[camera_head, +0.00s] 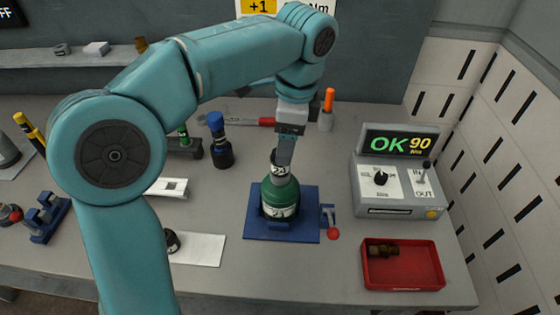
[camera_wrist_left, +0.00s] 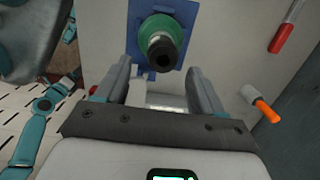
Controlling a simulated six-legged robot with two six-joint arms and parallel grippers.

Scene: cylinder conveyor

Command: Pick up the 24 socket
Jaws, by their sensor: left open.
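The 24 socket (camera_head: 280,170) is dark with a white band marked 24. It stands upright on top of a green cylinder (camera_head: 281,193), which sits in a blue fixture (camera_head: 256,229). In the left wrist view the socket (camera_wrist_left: 163,54) shows its dark open end, with the green body (camera_wrist_left: 148,32) around it. My left gripper (camera_head: 284,152) points down just above the socket. In the wrist view its two fingers (camera_wrist_left: 161,85) are spread, with nothing held between them. Whether a fingertip touches the socket I cannot tell. My right gripper is not in view.
A small lever with a red knob (camera_head: 333,233) is beside the fixture. A red tray (camera_head: 405,280) holds a brownish part. A grey box (camera_head: 398,200) reads OK 90. A blue-topped black tool (camera_head: 219,142) and an orange-handled tool (camera_head: 328,102) stand behind.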

